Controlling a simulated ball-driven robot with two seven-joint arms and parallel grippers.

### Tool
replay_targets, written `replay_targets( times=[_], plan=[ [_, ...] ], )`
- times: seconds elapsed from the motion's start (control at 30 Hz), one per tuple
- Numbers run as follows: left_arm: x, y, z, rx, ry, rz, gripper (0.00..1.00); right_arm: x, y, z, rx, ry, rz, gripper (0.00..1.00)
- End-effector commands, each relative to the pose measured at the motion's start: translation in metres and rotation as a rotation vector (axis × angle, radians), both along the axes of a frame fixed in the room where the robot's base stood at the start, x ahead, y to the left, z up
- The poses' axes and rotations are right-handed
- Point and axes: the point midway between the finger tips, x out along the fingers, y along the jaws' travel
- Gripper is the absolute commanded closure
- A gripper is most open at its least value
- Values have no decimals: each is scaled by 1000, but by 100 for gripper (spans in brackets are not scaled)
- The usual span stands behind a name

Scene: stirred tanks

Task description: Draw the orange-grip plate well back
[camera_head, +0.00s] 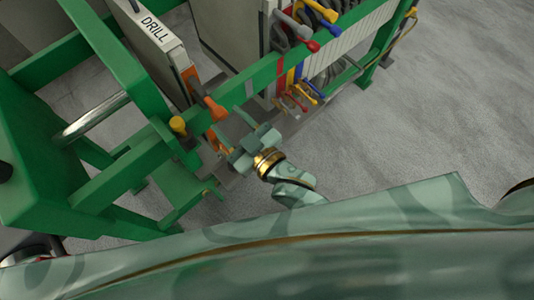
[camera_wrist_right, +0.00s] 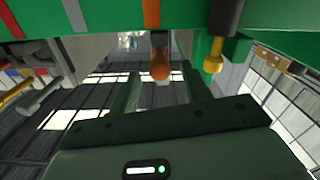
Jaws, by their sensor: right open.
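The plate marked DRILL (camera_head: 160,50) stands on edge in the green frame. Its orange grip (camera_head: 213,108) sticks out over the front green rail; the ball-like orange end also shows in the right wrist view (camera_wrist_right: 160,68). My right gripper (camera_head: 232,132) is open and empty, just on the near side of the rail, close to the orange grip and apart from it as far as I can tell. In the right wrist view its two fingers (camera_wrist_right: 165,88) stand apart, with the orange end roughly between them in the picture. My left gripper is not in view.
A yellow knob (camera_head: 178,125) sits on the frame left of the orange grip. Several red, yellow and grey levers (camera_head: 300,35) stick out to the right, with smaller ones below them. The green rail (camera_head: 260,80) runs across. Grey floor (camera_head: 450,110) at right is clear.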

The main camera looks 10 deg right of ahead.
Motion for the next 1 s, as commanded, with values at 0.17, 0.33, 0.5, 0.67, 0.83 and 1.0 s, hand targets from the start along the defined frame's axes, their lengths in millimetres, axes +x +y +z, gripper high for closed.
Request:
replay_targets(
  times=[0.17,0.33,0.5,0.67,0.83,1.0],
  plan=[
    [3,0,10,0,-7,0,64,-46,-25,2,-1,4,1,53],
    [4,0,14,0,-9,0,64,-82,-46,1,-1,4,1,53],
    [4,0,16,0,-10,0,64,-104,-59,0,1,3,1,53],
    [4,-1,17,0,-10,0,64,-111,-64,0,-1,1,1,53],
    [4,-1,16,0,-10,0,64,-111,-64,0,1,1,1,53],
    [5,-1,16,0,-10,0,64,-111,-64,0,1,1,1,53]
  ],
)
